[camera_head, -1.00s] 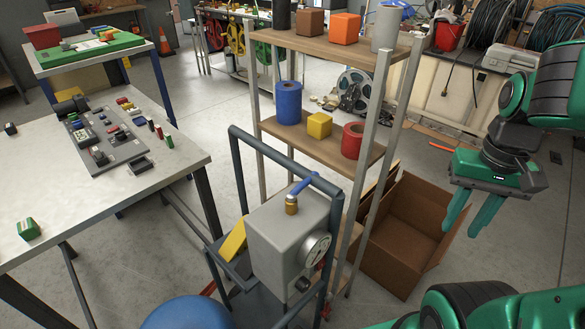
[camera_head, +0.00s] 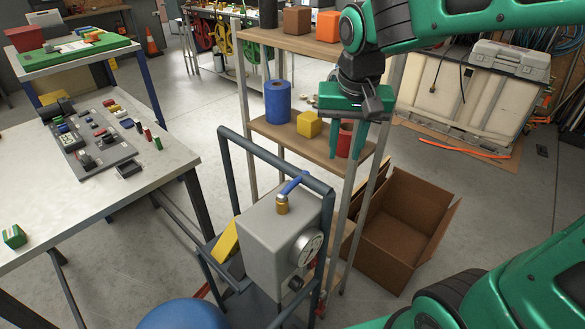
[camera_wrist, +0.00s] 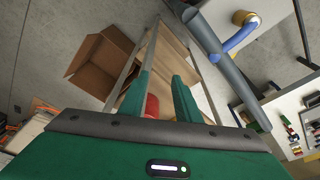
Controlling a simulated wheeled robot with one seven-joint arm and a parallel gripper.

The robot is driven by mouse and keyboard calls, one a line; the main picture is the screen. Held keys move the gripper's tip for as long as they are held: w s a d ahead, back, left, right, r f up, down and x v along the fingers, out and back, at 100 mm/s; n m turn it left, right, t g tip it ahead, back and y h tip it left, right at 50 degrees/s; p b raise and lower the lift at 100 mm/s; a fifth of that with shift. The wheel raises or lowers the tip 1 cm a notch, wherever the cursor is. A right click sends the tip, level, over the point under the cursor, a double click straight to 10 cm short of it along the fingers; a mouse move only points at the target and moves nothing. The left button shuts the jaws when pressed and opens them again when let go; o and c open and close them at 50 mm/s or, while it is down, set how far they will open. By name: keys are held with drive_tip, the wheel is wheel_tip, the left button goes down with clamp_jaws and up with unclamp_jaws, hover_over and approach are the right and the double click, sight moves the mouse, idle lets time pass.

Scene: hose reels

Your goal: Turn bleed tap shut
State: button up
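The bleed tap has a blue lever (camera_head: 293,184) on a brass stem (camera_head: 282,203), on top of a grey box (camera_head: 266,236) inside a dark tubular frame. The lever points up and to the right in the head view, close to the frame's top bar. A round dial (camera_head: 311,247) is on the box's right side. In the wrist view the lever (camera_wrist: 240,38) and brass stem (camera_wrist: 245,17) show at the upper right, partly behind the bar. My gripper (camera_head: 346,142) is open and empty, above and to the right of the tap, apart from it. It points down.
The frame's top bar (camera_head: 270,158) runs beside the tap. A shelf (camera_head: 264,128) with a blue roll, yellow cube and red roll stands behind. A cardboard box (camera_head: 405,228) is on the floor at right. A workbench (camera_head: 90,205) stands at left.

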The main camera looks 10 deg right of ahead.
drive_tip(key=a+r+m+g, duration=0.2)
drive_tip(key=a+r+m, duration=0.2)
drive_tip(key=a, duration=0.3)
drive_tip(key=m+g, duration=0.2)
drive_tip(key=m, duration=0.1)
approach(294, 185)
wheel_tip(294, 185, down, 7)
drive_tip(key=shift+d+f, duration=0.2)
clamp_jaws()
